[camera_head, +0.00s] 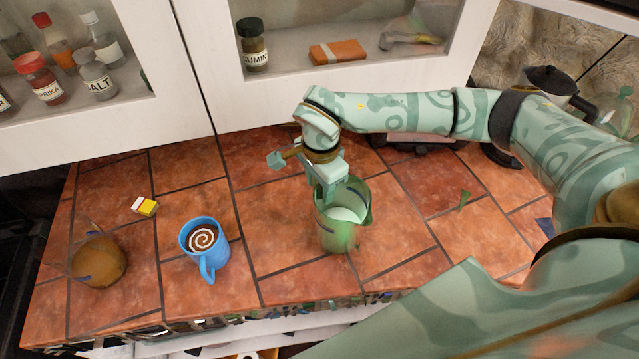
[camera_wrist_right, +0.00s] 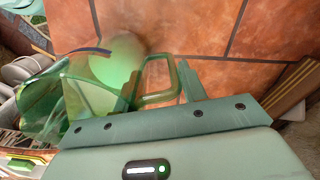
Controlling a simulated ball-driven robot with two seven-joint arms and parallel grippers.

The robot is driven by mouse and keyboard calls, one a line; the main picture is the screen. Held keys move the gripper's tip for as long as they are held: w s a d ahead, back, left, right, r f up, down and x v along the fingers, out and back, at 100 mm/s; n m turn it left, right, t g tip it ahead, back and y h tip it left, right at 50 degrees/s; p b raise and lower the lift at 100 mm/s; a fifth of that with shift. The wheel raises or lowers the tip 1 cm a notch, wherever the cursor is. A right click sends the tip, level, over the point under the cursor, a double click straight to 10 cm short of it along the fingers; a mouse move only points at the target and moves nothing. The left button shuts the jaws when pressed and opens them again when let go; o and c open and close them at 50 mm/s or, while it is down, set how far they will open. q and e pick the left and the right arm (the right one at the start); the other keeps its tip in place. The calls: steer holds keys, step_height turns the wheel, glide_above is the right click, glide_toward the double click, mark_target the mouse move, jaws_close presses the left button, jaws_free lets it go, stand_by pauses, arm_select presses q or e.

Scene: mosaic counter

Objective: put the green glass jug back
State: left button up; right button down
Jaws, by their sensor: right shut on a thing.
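The green glass jug (camera_head: 338,232) is upright over the front middle of the tiled counter, with something pale showing inside it. I cannot tell whether its base touches the tiles. My right gripper (camera_head: 331,188) comes down from above at the jug's back rim and is shut on the jug. In the right wrist view the jug (camera_wrist_right: 88,95) lies at the left, and its handle loop (camera_wrist_right: 160,82) is between the fingers of my right gripper (camera_wrist_right: 160,78). My left gripper is not in view.
A blue mug (camera_head: 207,262) with a dark swirled drink stands left of the jug. A small yellow and white box (camera_head: 145,206) and a round brown object (camera_head: 99,262) are farther left. A black-lidded pot (camera_head: 550,80) stands back right. Cabinets (camera_head: 350,80) line the back.

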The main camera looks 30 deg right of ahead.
steer(key=shift+f, duration=0.2)
steer(key=c, duration=0.8)
jaws_free()
step_height(320, 180, up, 12)
steer(key=shift+s+r+p, duration=0.1)
steer(key=shift+r+p, duration=0.05)
steer(key=shift+p, duration=0.25)
